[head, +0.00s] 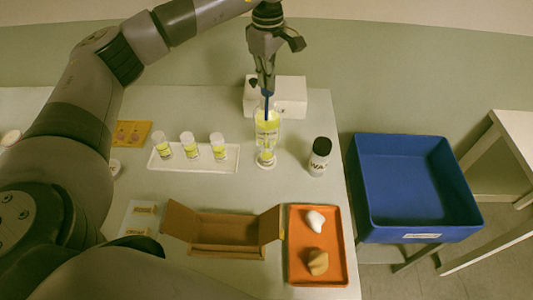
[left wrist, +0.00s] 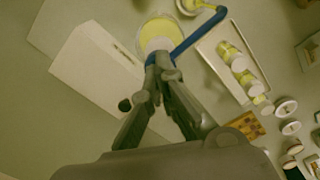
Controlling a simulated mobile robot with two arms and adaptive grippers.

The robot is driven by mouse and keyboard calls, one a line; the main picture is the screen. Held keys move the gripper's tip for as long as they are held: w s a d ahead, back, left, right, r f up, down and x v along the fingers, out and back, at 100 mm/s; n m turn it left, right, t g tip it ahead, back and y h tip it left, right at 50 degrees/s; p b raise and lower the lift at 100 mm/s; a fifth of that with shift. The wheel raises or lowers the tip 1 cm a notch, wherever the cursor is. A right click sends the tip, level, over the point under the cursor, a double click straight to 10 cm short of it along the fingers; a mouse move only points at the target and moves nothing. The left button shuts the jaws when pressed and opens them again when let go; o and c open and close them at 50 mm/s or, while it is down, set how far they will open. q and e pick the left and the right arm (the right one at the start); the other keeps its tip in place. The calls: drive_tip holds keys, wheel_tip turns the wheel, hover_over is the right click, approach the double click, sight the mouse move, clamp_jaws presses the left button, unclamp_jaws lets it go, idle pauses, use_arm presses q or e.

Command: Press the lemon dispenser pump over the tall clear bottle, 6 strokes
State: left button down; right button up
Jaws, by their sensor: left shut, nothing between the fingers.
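The lemon dispenser (head: 267,120) holds yellow liquid and stands upright in front of a white box. Its blue pump also shows in the left wrist view (left wrist: 200,38), with the spout reaching out to the upper right. The tall clear bottle (head: 266,156) stands in front of the dispenser, near the spout's end, and is partly cut off in the left wrist view (left wrist: 197,5). My left gripper (head: 266,92) is shut and empty, pointing down right at the pump head. I cannot tell whether its fingertips touch the pump. My right gripper is not in view.
A white tray (head: 168,167) holds three small jars on the left. A dark-capped bottle (head: 319,158) stands to the right. The white box (head: 291,92) is behind. An open cardboard box (head: 225,250) and an orange tray (head: 335,245) lie at the front. A blue bin (head: 415,185) stands beyond the right edge.

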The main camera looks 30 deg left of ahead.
use_arm(q)
drive_tip(key=shift+f, duration=0.5)
drive_tip(key=shift+r, duration=0.1)
drive_tip(key=shift+r+p, duration=1.1)
drive_tip(key=shift+r, duration=0.65)
drive_tip(key=shift+f, duration=0.15)
